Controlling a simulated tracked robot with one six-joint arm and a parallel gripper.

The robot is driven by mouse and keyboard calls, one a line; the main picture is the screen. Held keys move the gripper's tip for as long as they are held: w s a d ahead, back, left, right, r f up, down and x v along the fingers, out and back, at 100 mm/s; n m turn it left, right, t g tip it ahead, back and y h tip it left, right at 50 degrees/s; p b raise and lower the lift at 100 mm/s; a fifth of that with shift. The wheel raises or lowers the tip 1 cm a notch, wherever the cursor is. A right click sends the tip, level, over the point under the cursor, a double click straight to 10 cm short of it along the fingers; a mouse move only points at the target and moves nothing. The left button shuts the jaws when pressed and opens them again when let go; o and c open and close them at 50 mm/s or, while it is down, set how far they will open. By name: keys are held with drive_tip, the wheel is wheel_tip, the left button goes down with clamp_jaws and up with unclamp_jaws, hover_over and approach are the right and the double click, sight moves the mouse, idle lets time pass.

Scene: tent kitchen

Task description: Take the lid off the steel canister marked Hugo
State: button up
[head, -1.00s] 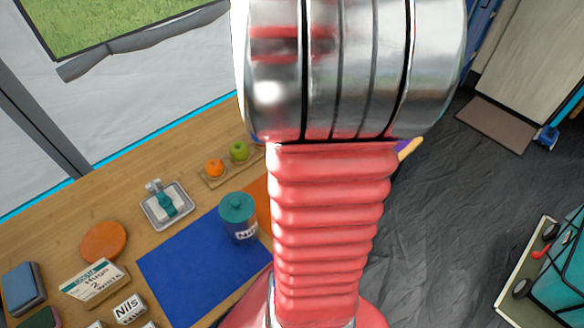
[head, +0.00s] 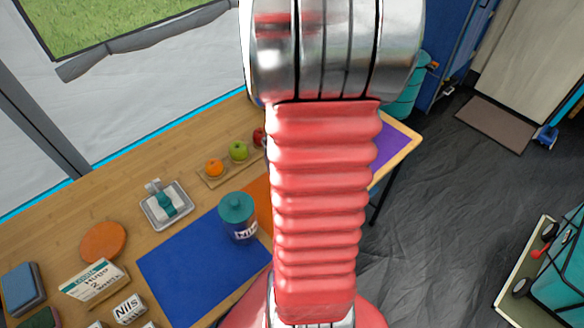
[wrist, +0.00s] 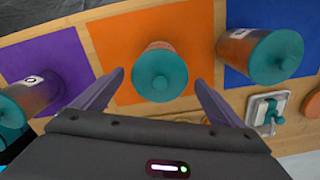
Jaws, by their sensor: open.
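Three steel canisters with teal lids show in the wrist view. One (wrist: 158,48) stands on the orange mat, its lid (wrist: 161,76) facing my camera; no label shows on it. Another (wrist: 35,93), on the purple mat at left, has a white label with only an "O"-like letter readable. The third (wrist: 243,48) stands on the blue mat; in the head view this canister (head: 239,231) is marked "Nils". I cannot read "Hugo" on any canister. My gripper (wrist: 159,79) is open and empty, its fingers on either side of the middle lid in the picture; the height gap is unclear.
A card (head: 93,283) reading "Hugo 2 White" stands on the wooden table at left, near a "Nils" block (head: 129,309). A metal dish (head: 166,205) and a fruit board (head: 231,172) lie behind the blue mat (head: 195,268). Grey floor lies right of the table.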

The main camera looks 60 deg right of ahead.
drive_tip(key=shift+c, duration=0.5)
drive_tip(key=shift+f, duration=0.1)
drive_tip(key=c, duration=1.3)
drive_tip(key=shift+r, duration=0.35)
drive_tip(key=c, duration=0.4)
wheel_tip(320, 180, up, 9)
drive_tip(key=shift+r, duration=0.2)
clamp_jaws()
